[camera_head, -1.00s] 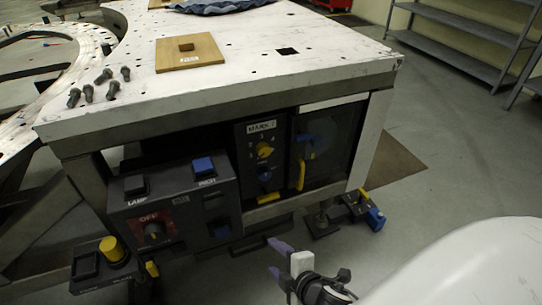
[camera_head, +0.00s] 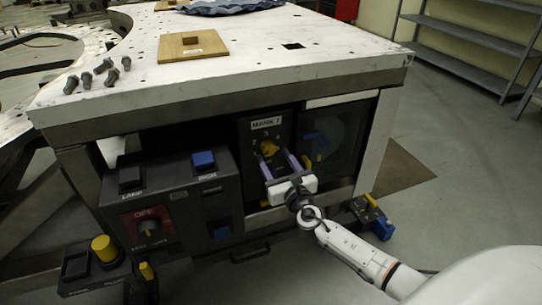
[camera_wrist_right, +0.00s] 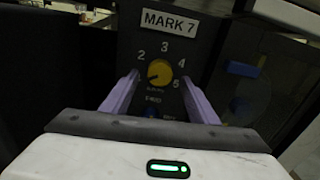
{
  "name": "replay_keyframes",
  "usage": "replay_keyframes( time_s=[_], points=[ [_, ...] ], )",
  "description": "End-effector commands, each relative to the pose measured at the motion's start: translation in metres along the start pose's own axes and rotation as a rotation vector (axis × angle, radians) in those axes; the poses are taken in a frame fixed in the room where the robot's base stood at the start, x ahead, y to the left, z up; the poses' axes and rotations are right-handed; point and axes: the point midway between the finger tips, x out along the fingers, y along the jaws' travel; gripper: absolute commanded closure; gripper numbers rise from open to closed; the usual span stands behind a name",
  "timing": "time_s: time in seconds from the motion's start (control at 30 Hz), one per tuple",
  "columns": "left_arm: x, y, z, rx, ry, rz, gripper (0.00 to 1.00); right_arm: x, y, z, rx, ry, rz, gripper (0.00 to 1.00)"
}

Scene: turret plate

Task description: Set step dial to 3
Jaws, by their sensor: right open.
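The step dial is a round yellow knob (camera_wrist_right: 160,72) on a dark panel under a "MARK 7" label. In the right wrist view the numbers 2, 3, 4 and 5 run around it. A small dark mark shows on its lower left, but I cannot tell exactly where it points. In the head view the dial (camera_head: 269,147) is partly hidden behind my right gripper (camera_head: 277,157). That gripper is open, its two purple fingers reaching toward the panel, one on each side below the dial. Contact with the knob cannot be seen. My left gripper is not in view.
A control box (camera_head: 172,205) with an OFF knob and blue and black buttons stands left of the panel. A dark door (camera_head: 335,140) is to the right. The white perforated tabletop (camera_head: 250,60) overhangs above, bearing a wooden plate (camera_head: 193,46) and bolts.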

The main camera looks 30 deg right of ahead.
Motion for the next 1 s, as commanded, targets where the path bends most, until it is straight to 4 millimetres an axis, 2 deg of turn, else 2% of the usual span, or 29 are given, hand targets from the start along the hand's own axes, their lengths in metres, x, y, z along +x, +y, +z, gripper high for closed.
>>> replay_keyframes(
  time_s=[0.03, 0.2, 0.57, 0.8, 0.83, 1.0],
  points=[
    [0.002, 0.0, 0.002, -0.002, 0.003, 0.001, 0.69, 0.009, 0.0, -0.001, 0.001, -0.001, -0.001, 0.46],
    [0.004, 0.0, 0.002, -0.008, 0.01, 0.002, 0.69, 0.027, 0.0, -0.001, 0.002, 0.0, 0.0, 0.46],
    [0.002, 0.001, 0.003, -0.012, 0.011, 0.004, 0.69, 0.033, 0.001, -0.001, 0.003, 0.002, 0.001, 0.46],
    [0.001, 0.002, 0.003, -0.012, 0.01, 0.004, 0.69, 0.033, 0.001, -0.001, 0.003, 0.001, 0.001, 0.85],
    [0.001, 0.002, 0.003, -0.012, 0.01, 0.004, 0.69, 0.033, 0.001, -0.001, 0.003, 0.001, 0.001, 0.87],
    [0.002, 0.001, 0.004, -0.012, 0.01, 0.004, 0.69, 0.033, 0.001, -0.001, 0.011, 0.001, 0.001, 0.87]
  ],
)
